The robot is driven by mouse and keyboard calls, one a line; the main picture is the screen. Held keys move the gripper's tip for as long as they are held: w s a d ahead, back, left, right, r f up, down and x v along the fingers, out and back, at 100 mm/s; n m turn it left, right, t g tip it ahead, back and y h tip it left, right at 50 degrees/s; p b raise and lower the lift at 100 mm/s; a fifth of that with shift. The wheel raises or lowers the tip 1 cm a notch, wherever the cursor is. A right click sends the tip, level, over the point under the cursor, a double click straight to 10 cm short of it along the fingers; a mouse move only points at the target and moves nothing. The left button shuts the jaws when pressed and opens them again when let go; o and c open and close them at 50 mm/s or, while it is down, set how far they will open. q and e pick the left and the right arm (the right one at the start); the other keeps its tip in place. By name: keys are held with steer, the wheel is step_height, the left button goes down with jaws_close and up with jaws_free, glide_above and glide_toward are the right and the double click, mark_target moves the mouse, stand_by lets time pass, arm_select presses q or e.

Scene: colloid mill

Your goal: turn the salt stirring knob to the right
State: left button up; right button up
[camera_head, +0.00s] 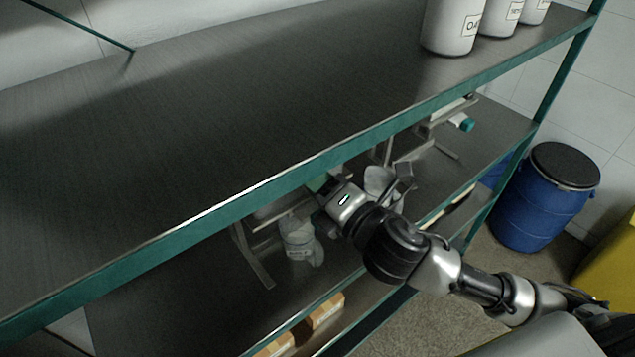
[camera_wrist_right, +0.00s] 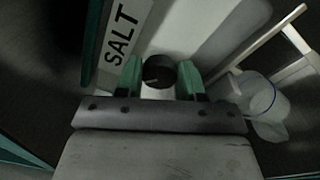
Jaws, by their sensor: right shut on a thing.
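The salt stirring knob (camera_wrist_right: 160,70) is a round black knob with a small light mark, on a pale panel beside a white "SALT" label (camera_wrist_right: 122,40) in the right wrist view. My right gripper (camera_wrist_right: 160,79) has a green fingertip on each side of the knob and is shut on it. In the head view my right arm reaches in from the right, with its gripper (camera_head: 327,187) under the upper shelf's front edge. The knob is hidden there. My left gripper is not in view.
The upper shelf (camera_head: 200,130) with its green front rail passes just above my right gripper. White containers (camera_head: 453,25) stand on its far right end. Stands and clear vessels (camera_head: 301,240) sit on the shelf below. A blue barrel (camera_head: 540,210) stands at right.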

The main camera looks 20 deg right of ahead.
steer(key=m, duration=0.6)
steer(key=shift+m+h, duration=0.3)
steer(key=shift+m, duration=0.1)
steer(key=m+p, duration=0.1)
steer(key=m, duration=0.2)
steer(key=shift+m+t, duration=0.3)
steer(key=shift+m, duration=0.1)
steer(key=m, duration=0.3)
steer(key=shift+h+p, duration=0.3)
steer(key=shift+p, duration=0.05)
steer(key=m+p, duration=0.2)
steer(key=m, duration=0.2)
steer(key=shift+m, duration=0.4)
steer(key=m+p, duration=0.2)
steer(key=m, duration=0.3)
steer(key=shift+a+m+h+p, duration=0.1)
steer(key=shift+m+h+p, duration=0.2)
steer(key=shift+p, duration=0.1)
steer(key=m, duration=0.2)
steer(key=shift+f+m+p, duration=0.1)
steer(key=shift+m+p, duration=0.2)
steer(key=shift+p, duration=0.05)
steer(key=shift+m, duration=1.2)
steer(key=shift+a+m, duration=0.1)
steer(key=shift+m, duration=0.2)
